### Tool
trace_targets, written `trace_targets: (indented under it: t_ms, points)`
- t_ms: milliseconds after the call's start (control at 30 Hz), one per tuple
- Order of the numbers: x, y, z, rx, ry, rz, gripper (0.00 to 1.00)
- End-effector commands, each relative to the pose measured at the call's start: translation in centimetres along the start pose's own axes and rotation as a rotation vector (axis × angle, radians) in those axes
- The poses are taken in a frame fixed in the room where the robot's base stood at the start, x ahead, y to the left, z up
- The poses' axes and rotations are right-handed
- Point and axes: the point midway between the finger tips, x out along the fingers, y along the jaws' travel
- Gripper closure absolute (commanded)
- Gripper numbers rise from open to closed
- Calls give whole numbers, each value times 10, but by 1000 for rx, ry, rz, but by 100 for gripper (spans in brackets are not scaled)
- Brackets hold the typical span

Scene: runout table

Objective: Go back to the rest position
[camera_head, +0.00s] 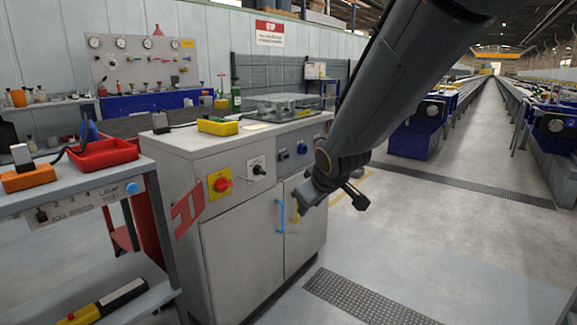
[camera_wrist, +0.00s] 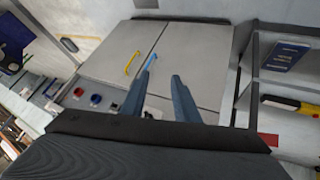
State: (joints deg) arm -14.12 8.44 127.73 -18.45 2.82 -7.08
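My gripper (camera_wrist: 162,76) shows in the wrist view as two blue-grey fingers, spread apart with nothing held between them. Beyond them is the grey cabinet with its two doors (camera_wrist: 190,45), a yellow handle (camera_wrist: 131,63) and a blue handle (camera_wrist: 151,60). In the head view my arm reaches down from the upper right, and its dark end hangs in front of the cabinet (camera_head: 240,245). The fingers are not clear in that view, and I cannot tell the exact distance to the doors. Both doors look shut.
The cabinet front carries a red knob on a yellow plate (camera_head: 220,184) and a black switch (camera_head: 257,170). A yellow box (camera_head: 217,126) sits on top. A bench with a red tray (camera_head: 103,154) stands at left. Floor at right is open, with a dark grating (camera_head: 365,298).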

Motion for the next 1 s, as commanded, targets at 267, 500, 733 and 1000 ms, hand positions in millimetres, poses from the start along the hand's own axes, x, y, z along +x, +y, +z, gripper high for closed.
trace_targets:
  t_ms: [267,500,733,1000]
  points:
    - [-101,-82,117,217,-367,-116,72]
    - [-157,-130,176,308,-555,-199,72]
    - [-199,-155,208,366,-675,-252,72]
    - [-216,-133,200,413,-681,-222,72]
